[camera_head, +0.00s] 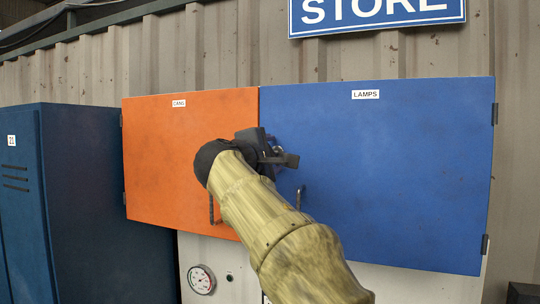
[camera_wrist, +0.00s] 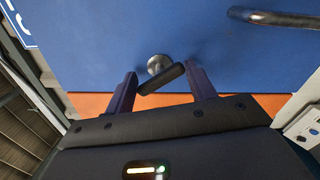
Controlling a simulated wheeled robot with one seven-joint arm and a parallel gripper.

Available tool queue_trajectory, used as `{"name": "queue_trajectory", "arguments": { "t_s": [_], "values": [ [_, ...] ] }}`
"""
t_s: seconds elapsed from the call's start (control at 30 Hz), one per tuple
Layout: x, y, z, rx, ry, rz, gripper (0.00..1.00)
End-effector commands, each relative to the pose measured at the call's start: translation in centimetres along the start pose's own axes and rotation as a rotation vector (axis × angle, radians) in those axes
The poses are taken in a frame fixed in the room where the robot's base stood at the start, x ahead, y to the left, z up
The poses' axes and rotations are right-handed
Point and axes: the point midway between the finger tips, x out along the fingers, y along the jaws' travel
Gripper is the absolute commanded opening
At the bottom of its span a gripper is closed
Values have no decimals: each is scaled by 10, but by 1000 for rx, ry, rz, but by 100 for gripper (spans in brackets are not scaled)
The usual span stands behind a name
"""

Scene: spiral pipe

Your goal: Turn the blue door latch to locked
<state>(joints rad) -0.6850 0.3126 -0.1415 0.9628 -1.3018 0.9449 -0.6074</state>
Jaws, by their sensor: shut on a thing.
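The blue door (camera_head: 400,150), labelled LAMPS, hangs flat beside the orange door and looks closed. Its latch shows in the wrist view as a round metal hub (camera_wrist: 158,64) with a short dark bar (camera_wrist: 161,79) across it. The bar lies slanted in that picture, its right end higher. My gripper (camera_wrist: 160,88) is shut on the latch bar, one finger at each end of it. In the head view my gripper (camera_head: 272,150) is at the blue door's left edge, near the seam, and largely hides the latch.
The orange door (camera_head: 160,160), labelled CANS, is on the left with a wire handle (camera_head: 212,209). The blue door's handle (camera_head: 299,197) is below my gripper, close to my arm. A dark blue locker (camera_head: 95,200) stands at left. A gauge (camera_head: 201,279) sits below the doors.

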Motion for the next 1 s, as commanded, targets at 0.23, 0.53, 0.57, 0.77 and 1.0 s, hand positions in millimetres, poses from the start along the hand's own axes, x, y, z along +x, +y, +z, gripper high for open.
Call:
{"name": "queue_trajectory", "arguments": {
  "t_s": [0.23, 0.53, 0.57, 0.77, 1.0],
  "values": [
    [0, -1, 0, -1, -2, -2, 77],
    [-4, -1, 0, 0, 0, 0, 77],
    [-7, -1, -1, 0, 1, 0, 77],
    [-36, -3, -2, 2, 3, 2, 77],
    [-84, -4, -2, 1, 3, 1, 77]
  ]
}}
